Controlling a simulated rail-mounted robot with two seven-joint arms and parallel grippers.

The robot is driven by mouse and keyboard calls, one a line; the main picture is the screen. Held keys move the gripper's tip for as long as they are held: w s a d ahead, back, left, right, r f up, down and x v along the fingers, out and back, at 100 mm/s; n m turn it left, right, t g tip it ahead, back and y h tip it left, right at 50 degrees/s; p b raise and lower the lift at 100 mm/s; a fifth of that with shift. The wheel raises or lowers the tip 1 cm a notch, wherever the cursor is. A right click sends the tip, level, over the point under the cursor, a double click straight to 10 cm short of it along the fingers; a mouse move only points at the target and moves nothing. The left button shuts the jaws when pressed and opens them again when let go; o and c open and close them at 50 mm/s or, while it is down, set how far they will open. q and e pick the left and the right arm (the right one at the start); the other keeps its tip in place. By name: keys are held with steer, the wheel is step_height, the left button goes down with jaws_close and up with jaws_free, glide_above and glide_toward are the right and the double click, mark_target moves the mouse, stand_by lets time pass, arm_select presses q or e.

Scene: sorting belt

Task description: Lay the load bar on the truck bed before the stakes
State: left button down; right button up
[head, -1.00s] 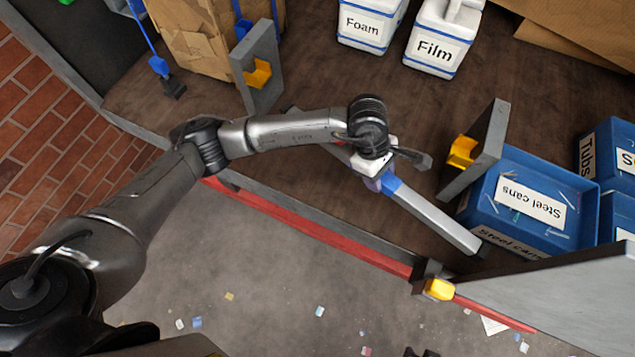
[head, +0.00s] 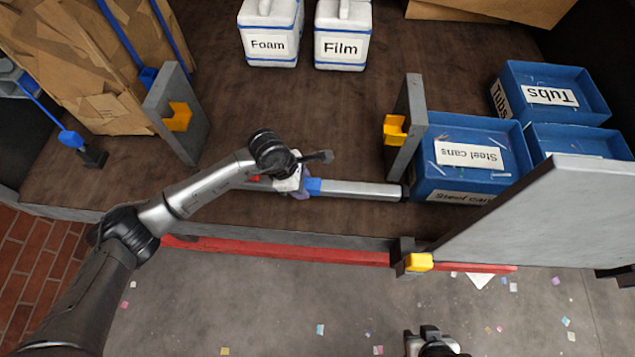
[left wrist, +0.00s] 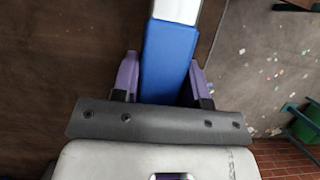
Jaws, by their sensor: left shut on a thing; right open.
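The load bar (head: 355,189) is a silver bar with a blue sleeve and dark ends, lying roughly parallel to the truck bed's front edge. My left gripper (head: 303,188) is shut around its blue part, which also shows between the purple fingers in the left wrist view (left wrist: 168,60). The bar is over the brown truck bed (head: 300,110); whether it touches cannot be told. Two grey stakes with yellow hooks stand behind it, the left stake (head: 190,128) and the right stake (head: 409,110). The bar's right end is close to the right stake's foot. My right gripper (head: 430,335) is open at the bottom edge.
Blue bins stand on the right, with the Steel cans bin (head: 425,165) close to the bar's end. A grey panel (head: 550,215) and yellow block (head: 418,262) are at the front right. Foam (head: 268,45) and Film (head: 342,47) containers stand behind; bare bed lies between.

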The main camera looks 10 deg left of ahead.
arm_select(q)
steer(key=a, duration=0.1)
steer(key=a+f, duration=0.1)
steer(key=a, duration=0.1)
steer(key=w+a+f, duration=0.1)
steer(key=shift+a+f+p, duration=0.2)
steer(key=shift+p, duration=0.1)
steer(key=shift+w+f+p, duration=0.1)
steer(key=shift+f+p, duration=0.25)
steer(key=shift+f, duration=1.65)
steer(key=shift+f, duration=0.15)
steer(key=shift+f+b, duration=0.3)
steer(key=shift+b, duration=0.2)
steer(key=shift+f, duration=0.2)
